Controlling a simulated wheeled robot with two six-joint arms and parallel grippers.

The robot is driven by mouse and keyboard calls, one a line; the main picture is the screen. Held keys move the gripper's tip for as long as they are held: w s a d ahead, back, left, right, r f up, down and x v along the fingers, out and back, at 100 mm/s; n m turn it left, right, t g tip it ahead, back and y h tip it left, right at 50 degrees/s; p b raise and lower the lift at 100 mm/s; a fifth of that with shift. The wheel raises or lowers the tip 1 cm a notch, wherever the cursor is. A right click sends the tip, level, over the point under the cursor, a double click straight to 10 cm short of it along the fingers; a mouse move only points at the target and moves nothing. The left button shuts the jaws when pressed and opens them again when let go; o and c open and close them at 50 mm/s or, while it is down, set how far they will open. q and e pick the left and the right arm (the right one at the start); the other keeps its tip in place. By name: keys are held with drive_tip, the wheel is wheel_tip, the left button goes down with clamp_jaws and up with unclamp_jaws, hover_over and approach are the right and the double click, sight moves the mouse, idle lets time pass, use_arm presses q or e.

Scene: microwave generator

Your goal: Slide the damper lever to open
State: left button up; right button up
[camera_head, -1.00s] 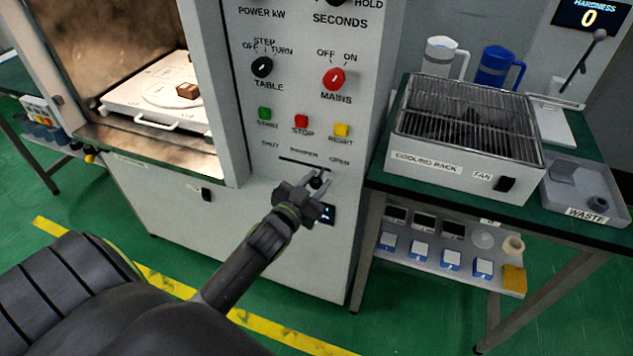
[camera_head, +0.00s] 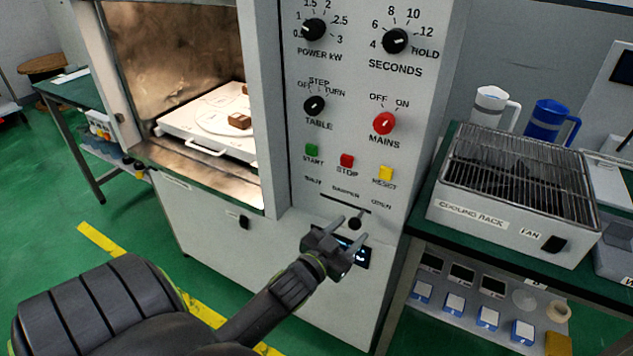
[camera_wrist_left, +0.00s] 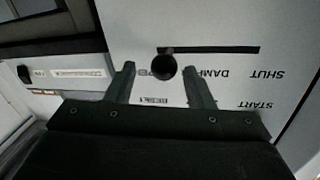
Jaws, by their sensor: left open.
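The damper slot (camera_head: 343,204) runs across the front panel below the coloured buttons, between the printed words SHUT and OPEN. Its round black lever knob (camera_head: 355,223) stands towards the OPEN side. In the left wrist view, where the lettering is upside down, the knob (camera_wrist_left: 163,68) is at the slot end away from SHUT. The OPEN label is partly covered there. My left gripper (camera_head: 350,229) is open, just in front of the knob. In the wrist view its fingers (camera_wrist_left: 162,84) lie either side of the knob, with visible gaps. My right gripper is out of view.
A lit chamber with a white tray (camera_head: 207,148) is left of the panel. START, STOP and RESET buttons (camera_head: 347,161) sit above the slot. A dark display (camera_head: 362,256) is below, partly behind the gripper. A cooling rack (camera_head: 515,185) stands on the right bench.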

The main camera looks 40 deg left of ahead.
use_arm(q)
drive_tip(key=s+b, duration=0.3)
drive_tip(key=s, duration=1.1)
drive_tip(key=shift+d, duration=0.35)
drive_tip(key=s+a+f+n+g+y+p, duration=0.1)
drive_tip(key=s+a+f+g, duration=0.15)
drive_tip(key=f, duration=0.75)
drive_tip(key=s+a+f+g+p, duration=0.1)
drive_tip(key=f+g, duration=0.2)
drive_tip(key=f, duration=0.6)
drive_tip(key=s+a+f+n+g+y+p, duration=0.1)
drive_tip(key=a+f+g, duration=0.15)
drive_tip(key=f, duration=0.75)
drive_tip(key=s+d+f+g+p, duration=0.1)
drive_tip(key=s+d+f+g, duration=0.2)
drive_tip(key=s+f, duration=0.6)
drive_tip(key=s+d+f+g+h+p, duration=0.1)
drive_tip(key=s+d+f+g, duration=0.3)
drive_tip(key=s+f, duration=0.5)
drive_tip(key=s+g, duration=0.1)
drive_tip(key=s, duration=0.4)
drive_tip(key=shift+s+d+f+g+h+p, duration=0.2)
drive_tip(key=shift+s+g+h+p, duration=0.1)
drive_tip(key=shift+g+p, duration=0.1)
